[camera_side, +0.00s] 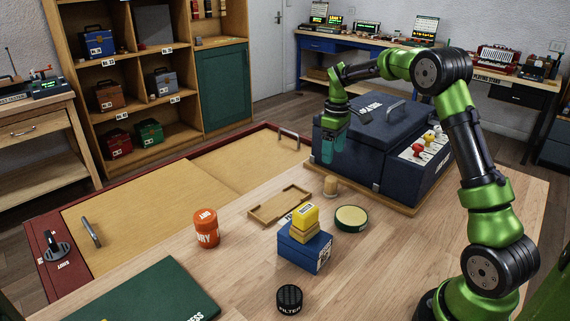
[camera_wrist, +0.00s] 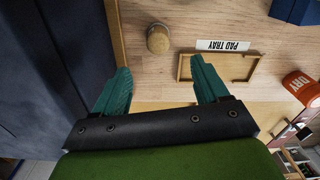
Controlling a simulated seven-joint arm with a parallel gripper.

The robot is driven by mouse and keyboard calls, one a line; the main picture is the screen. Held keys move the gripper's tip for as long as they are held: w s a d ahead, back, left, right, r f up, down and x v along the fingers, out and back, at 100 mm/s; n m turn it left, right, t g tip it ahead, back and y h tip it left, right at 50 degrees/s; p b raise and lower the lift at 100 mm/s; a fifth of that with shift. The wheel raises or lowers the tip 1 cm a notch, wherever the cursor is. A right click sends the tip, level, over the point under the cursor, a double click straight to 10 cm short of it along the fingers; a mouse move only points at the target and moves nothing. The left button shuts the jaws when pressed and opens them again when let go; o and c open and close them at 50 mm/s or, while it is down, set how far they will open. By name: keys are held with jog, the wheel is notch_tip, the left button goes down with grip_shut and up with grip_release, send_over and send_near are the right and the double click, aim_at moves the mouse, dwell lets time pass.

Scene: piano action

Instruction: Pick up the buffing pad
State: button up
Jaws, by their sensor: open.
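A yellow block with a tan lower layer (camera_side: 305,217), which looks like the buffing pad, rests on top of a blue box (camera_side: 304,248) on the wooden table. A round green-rimmed tin or pad with a pale top (camera_side: 351,217) lies to its right; I cannot tell which of the two is the buffing pad. My gripper (camera_side: 331,160) is open and empty, high beside the dark blue case, behind and above the block. In the wrist view my gripper's fingers (camera_wrist: 160,68) are spread apart with nothing between them. The yellow block is not visible there.
A shallow wooden tray (camera_side: 280,206), labelled PAD TRAY in the wrist view, lies empty near a cork-like stub (camera_side: 330,186). A large dark blue case (camera_side: 372,150) stands behind. An orange can (camera_side: 206,229) and black filter (camera_side: 289,298) stand around open tabletop.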

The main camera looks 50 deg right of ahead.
aim_at(331, 177)
notch_tip(331, 177, down, 13)
jog(key=shift+d+r, duration=0.1)
jog(key=shift+r, duration=0.1)
dwell(0.3)
jog(key=c, duration=1.1)
jog(key=shift+r, duration=0.15)
